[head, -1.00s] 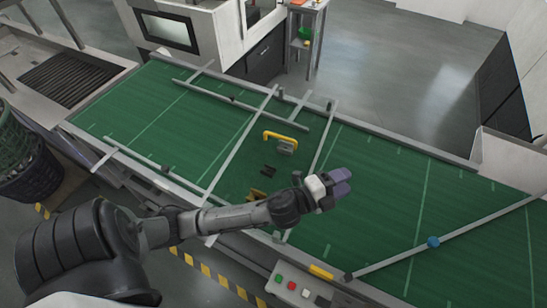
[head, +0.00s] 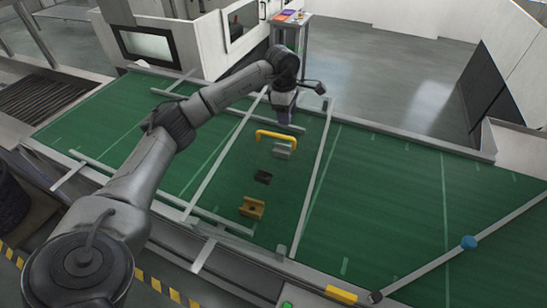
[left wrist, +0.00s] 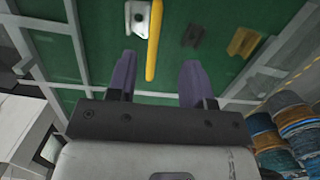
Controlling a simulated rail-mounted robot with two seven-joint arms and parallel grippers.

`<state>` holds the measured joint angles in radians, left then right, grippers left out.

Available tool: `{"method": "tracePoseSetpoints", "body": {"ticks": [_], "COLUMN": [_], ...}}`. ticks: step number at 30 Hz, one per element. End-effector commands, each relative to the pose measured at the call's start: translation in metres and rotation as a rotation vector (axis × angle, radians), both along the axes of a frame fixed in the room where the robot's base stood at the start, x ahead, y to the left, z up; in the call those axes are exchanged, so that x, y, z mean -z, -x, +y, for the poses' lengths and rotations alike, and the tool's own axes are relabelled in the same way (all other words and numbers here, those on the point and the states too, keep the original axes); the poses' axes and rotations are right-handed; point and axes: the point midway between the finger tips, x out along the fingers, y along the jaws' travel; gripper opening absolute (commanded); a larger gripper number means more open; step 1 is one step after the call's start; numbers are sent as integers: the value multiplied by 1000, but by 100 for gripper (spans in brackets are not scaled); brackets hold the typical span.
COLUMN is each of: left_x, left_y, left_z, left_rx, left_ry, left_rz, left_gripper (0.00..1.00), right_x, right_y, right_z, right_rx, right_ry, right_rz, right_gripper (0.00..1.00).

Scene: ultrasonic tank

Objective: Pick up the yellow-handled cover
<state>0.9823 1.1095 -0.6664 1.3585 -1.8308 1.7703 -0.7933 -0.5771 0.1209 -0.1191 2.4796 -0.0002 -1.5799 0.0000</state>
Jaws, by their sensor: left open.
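The yellow handle (head: 277,134) is a raised bar on the green surface, between two pale crossing rails in the head view. What cover it belongs to is not clearly distinguishable from the green surface. My left gripper (head: 286,120) points down just behind the handle, its fingertips small in the head view. In the left wrist view the gripper (left wrist: 158,62) is open and empty, and the yellow handle (left wrist: 153,42) shows as a bar ahead, lined up between its two purple fingers. Contact cannot be seen. My right gripper is not in view.
A grey bracket (head: 283,151), a dark block (head: 263,177) and a brownish-yellow block (head: 252,207) lie in a row near the handle. Pale rails cross the green surface. A blue knob (head: 468,242) sits on a right-hand rail. The green surface right of the rails is mostly clear.

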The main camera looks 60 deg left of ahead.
Motion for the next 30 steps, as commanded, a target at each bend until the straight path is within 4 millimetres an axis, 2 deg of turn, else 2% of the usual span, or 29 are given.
{"method": "tracePoseSetpoints", "body": {"ticks": [1,3,6,18,30], "left_x": [-2,-4,1,62,81], "left_y": [6,14,20,21,21], "left_z": [13,24,33,34,34], "left_rx": [-16,-30,-41,-43,-43], "left_ry": [-29,-56,-76,-80,-78], "left_rz": [26,57,83,88,87], "left_gripper": [47,47,47,47,47], "right_x": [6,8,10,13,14], "right_y": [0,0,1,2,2], "right_z": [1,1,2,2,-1], "right_rx": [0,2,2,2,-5], "right_ry": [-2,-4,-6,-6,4], "right_rz": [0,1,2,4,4], "right_gripper": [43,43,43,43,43]}}
